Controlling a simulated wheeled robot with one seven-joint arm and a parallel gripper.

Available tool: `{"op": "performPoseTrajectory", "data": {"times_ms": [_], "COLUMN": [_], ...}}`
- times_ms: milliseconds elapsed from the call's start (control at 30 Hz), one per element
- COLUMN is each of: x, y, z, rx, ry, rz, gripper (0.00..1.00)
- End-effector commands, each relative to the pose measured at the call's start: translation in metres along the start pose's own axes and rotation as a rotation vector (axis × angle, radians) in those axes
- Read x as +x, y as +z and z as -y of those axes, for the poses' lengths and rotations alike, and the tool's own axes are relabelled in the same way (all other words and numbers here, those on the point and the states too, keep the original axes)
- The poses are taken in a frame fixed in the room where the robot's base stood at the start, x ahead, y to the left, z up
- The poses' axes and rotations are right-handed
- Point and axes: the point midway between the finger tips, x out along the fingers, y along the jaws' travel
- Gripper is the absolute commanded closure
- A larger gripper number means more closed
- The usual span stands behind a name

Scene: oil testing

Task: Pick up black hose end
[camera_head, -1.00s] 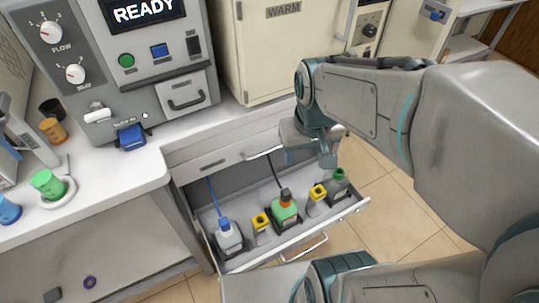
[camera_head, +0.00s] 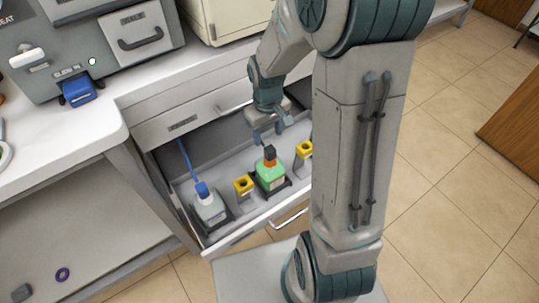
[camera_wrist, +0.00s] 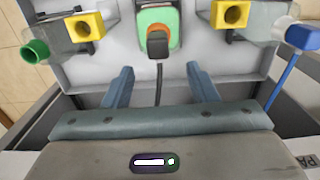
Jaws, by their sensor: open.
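The black hose end (camera_head: 269,152) sits on the orange cap of the green bottle (camera_head: 270,176) in the open drawer. In the wrist view the black hose end (camera_wrist: 157,46) is near the top middle, with its black hose (camera_wrist: 159,85) running down between my fingers. My gripper (camera_head: 272,134) is open and empty, above the drawer and just behind the green bottle. In the wrist view its two fingers (camera_wrist: 161,85) stand apart on either side of the hose and short of the hose end.
A white bottle with a blue hose end (camera_head: 207,205) stands left in the drawer (camera_head: 245,222). Yellow holders (camera_head: 243,186) flank the green bottle. A bottle with a green cap (camera_wrist: 36,50) shows in the wrist view. The counter edge (camera_head: 150,100) lies behind the drawer.

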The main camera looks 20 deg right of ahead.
Motion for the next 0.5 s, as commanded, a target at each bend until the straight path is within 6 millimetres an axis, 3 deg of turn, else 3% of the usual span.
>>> {"op": "performPoseTrajectory", "data": {"times_ms": [33,267,500], "x": [0.011,0.028,0.062], "y": [0.0,0.001,0.009], "z": [0.0,0.0,-0.003], "rx": [0.0,0.001,0.001], "ry": [-0.001,0.0,-0.001], "rz": [0.003,0.0,0.002], "gripper": [0.47,0.47,0.47]}}
